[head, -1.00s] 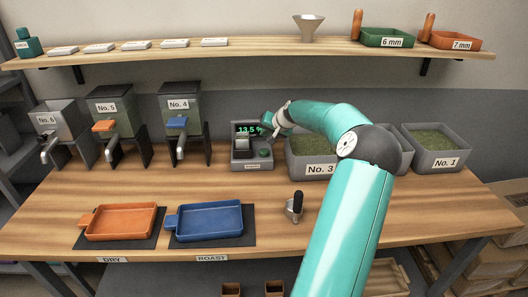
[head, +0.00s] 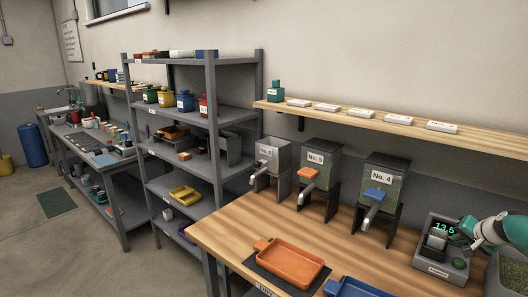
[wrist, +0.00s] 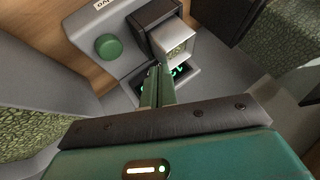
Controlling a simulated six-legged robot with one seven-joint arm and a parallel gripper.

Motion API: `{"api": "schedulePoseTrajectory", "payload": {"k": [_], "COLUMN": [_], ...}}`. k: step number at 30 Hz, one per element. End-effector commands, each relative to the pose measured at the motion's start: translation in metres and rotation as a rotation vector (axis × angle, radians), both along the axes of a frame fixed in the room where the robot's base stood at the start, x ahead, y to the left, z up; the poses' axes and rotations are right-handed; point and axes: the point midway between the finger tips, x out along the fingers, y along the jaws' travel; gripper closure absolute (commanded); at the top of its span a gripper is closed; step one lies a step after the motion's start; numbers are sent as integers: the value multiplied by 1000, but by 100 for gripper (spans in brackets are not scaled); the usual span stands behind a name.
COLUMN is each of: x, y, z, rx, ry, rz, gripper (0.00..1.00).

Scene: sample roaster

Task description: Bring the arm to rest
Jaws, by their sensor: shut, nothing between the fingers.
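My arm reaches in from the right edge of the head view, and most of it is out of frame. My gripper (head: 468,228) is over the grey moisture meter (head: 430,257), whose display reads about 13.5 in green. In the wrist view my gripper (wrist: 158,84) is shut and empty, its thin green fingers close together in front of the display. A small metal cup (wrist: 178,42) with greenish grains sits in a dark holder on the meter, just beyond the fingertips. Whether the fingers touch the cup or meter I cannot tell.
Hoppers No. 5 (head: 318,170) and No. 4 (head: 380,188) stand left of the meter. An orange tray (head: 290,265) and a blue tray (head: 360,288) lie at the front. A wooden shelf (head: 390,122) runs above. A grey rack (head: 210,150) stands further left.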

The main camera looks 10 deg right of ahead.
Motion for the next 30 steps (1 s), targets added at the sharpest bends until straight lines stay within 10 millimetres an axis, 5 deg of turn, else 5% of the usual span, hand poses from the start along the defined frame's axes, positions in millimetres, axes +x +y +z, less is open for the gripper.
{"api": "schedulePoseTrajectory", "payload": {"k": [6, 13, 20, 30], "x": [40, 43, 16, -62], "y": [118, 233, 332, 443], "z": [23, 48, 73, 104], "rx": [-88, -191, -293, -406], "ry": [141, 270, 356, 399], "rz": [185, 340, 453, 577], "gripper": [100, 100, 100, 100]}}
